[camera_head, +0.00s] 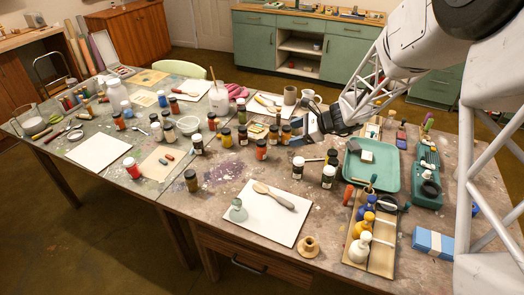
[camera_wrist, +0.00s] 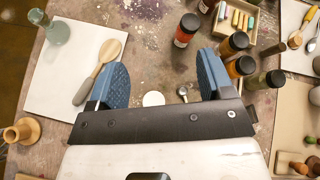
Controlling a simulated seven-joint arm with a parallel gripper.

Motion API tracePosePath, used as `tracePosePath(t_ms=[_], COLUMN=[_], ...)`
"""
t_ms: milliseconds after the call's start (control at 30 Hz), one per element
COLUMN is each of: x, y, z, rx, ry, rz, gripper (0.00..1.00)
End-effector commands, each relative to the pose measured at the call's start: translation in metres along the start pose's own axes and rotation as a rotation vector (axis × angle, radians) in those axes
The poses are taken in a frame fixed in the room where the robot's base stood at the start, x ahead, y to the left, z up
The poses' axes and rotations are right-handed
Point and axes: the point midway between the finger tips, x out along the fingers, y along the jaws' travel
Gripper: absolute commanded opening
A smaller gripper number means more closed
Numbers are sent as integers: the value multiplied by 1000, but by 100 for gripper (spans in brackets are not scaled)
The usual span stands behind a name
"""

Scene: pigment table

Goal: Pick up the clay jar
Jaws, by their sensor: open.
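I cannot tell for sure which thing is the clay jar. A plain brown, clay-coloured cup-like vessel (camera_head: 290,94) stands upright at the back of the table, beyond my gripper. A small tan flared pot (camera_head: 308,247) stands near the front edge; it also shows at the left of the wrist view (camera_wrist: 22,131). My gripper (camera_head: 304,131) is low over the middle of the table. In the wrist view its two blue fingers (camera_wrist: 160,78) are wide apart, with bare tabletop, a white disc (camera_wrist: 153,99) and a small metal item between or below them. It holds nothing.
Dark-lidded pigment jars (camera_wrist: 187,29) crowd beside the right finger. A white sheet (camera_head: 270,225) with a wooden spoon (camera_head: 273,196) and a green glass bottle (camera_head: 237,211) lies in front. A teal tray (camera_head: 388,181) and a bottle rack (camera_head: 352,263) stand at right.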

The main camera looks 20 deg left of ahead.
Motion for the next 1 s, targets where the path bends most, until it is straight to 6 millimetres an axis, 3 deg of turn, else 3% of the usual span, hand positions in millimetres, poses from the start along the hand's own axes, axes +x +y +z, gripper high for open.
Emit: tracePosePath(t_ms=[300, 500, 700, 1000], x=[83, 118, 129, 129], y=[-35, -46, -51, -51], z=[-39, -56, -62, -62], rx=[200, 288, 318, 319], ry=[-99, -138, -153, -153], rz=[-51, -74, -84, -84], gripper=[74, 74, 74, 74])
